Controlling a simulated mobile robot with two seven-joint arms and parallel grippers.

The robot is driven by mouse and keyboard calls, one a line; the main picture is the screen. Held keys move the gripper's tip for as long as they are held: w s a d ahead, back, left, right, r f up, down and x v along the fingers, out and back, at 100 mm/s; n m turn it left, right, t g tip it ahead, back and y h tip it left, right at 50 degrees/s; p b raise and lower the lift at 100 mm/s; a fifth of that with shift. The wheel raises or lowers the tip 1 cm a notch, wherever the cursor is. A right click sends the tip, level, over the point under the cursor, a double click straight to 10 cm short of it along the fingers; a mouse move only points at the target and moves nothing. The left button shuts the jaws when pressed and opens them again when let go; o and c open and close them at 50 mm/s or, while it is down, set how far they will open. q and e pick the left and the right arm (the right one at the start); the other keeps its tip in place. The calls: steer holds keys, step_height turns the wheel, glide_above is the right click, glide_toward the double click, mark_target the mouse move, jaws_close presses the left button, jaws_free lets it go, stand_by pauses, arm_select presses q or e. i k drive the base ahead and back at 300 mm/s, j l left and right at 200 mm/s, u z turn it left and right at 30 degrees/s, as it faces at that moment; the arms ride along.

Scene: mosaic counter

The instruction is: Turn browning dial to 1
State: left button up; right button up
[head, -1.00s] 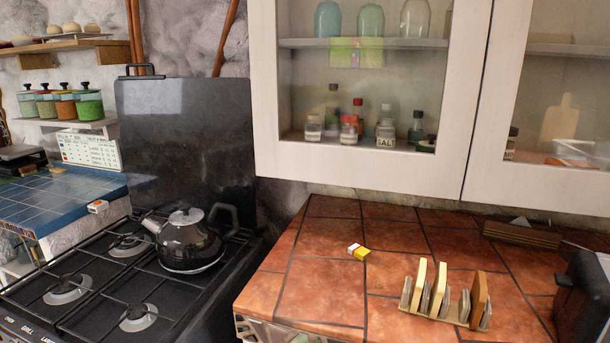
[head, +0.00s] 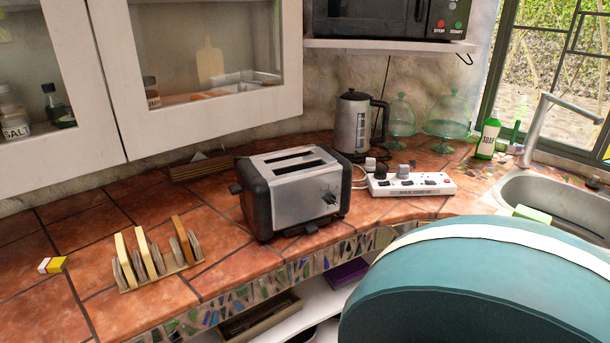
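A silver and black toaster (head: 295,190) stands upright on the terracotta-tiled counter near the middle of the head view, with two empty-looking slots on top. A black lever (head: 235,188) sticks out at the toaster's left end. Neither of my grippers is in view.
A toast rack (head: 155,262) with slices stands left of the toaster. A power strip (head: 408,184) with plugs and a kettle (head: 354,125) stand close on its right. A large teal rounded object (head: 470,290) fills the lower right. Cabinets hang above the counter's left part.

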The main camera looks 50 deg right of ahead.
mark_target(329, 198)
steer(key=z, duration=1.6)
